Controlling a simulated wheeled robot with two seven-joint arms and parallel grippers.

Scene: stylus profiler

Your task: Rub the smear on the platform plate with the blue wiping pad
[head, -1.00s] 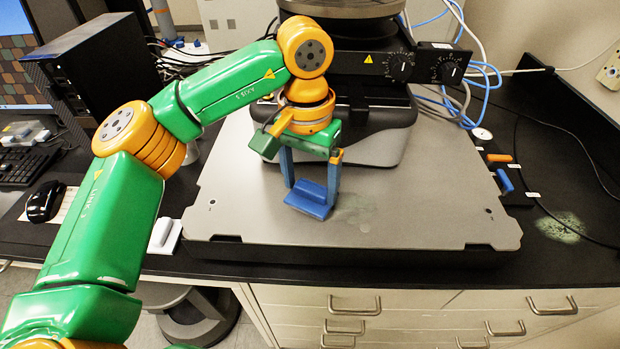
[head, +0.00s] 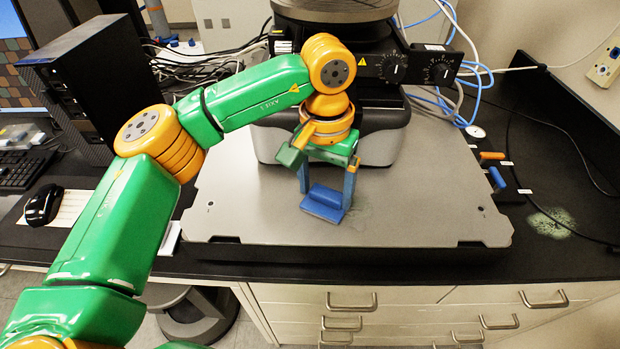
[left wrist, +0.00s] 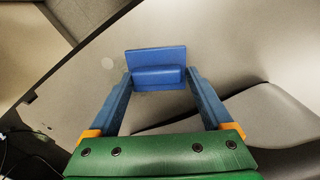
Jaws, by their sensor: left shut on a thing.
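The blue wiping pad (head: 323,203) lies flat on, or just above, the grey platform plate (head: 260,215); contact is hard to judge. My left gripper (head: 327,195) is shut on the pad's raised grip, with its two blue fingers on either side. The left wrist view shows the pad (left wrist: 157,62) between the fingertips over the plate (left wrist: 225,45). Faint traces of the smear (head: 362,197) show at the pad's right edge. The pad may hide more of it. My right gripper is out of view.
An orange-handled tool (head: 491,156) and a blue-handled one (head: 497,178) lie right of the plate. A pale speckled patch (head: 552,222) marks the black bench. The plate's right front is clear.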

